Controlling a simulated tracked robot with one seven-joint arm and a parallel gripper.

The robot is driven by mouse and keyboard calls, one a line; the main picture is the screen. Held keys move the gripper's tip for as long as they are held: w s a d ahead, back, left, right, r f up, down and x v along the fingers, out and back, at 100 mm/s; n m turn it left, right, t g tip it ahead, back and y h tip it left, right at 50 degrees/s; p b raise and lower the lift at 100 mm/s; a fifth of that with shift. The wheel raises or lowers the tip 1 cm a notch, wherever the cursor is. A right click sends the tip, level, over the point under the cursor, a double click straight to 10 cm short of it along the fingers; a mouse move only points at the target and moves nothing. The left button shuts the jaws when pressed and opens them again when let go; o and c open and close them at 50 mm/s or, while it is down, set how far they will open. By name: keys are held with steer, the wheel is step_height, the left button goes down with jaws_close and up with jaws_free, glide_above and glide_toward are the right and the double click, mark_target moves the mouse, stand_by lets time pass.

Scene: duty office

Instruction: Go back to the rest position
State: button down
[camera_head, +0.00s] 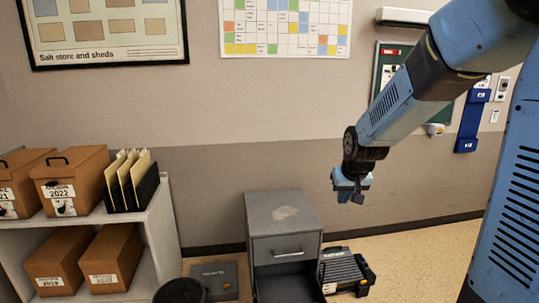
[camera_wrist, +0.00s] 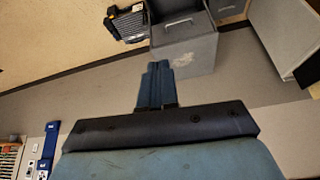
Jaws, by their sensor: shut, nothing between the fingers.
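My gripper (camera_head: 350,197) hangs in the air at the right of the head view, in front of the wall and above and to the right of the grey filing cabinet (camera_head: 283,214). Its fingers are shut with nothing between them. In the wrist view my gripper (camera_wrist: 157,68) shows as two blue fingers close together, with the cabinet (camera_wrist: 186,50) beyond their tips. In the head view the cabinet's lower drawer (camera_head: 288,287) is pulled open. Its upper drawer is closed.
A white shelf (camera_head: 158,232) with cardboard boxes (camera_head: 70,180) and a black file holder (camera_head: 133,190) stands at the left. A dark case (camera_head: 343,270) lies on the floor right of the cabinet. A round black bin (camera_head: 180,291) stands in front. Floor at the right is clear.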

steer(key=s+d+r, duration=0.1)
steer(key=s+r, duration=0.5)
steer(key=s, duration=0.6)
steer(key=s+d+r, duration=0.1)
steer(key=s+r, duration=0.4)
steer(key=s, duration=0.8)
steer(key=shift+d+r, duration=0.25)
steer(key=shift+r, duration=0.15)
steer(key=shift+d, duration=0.1)
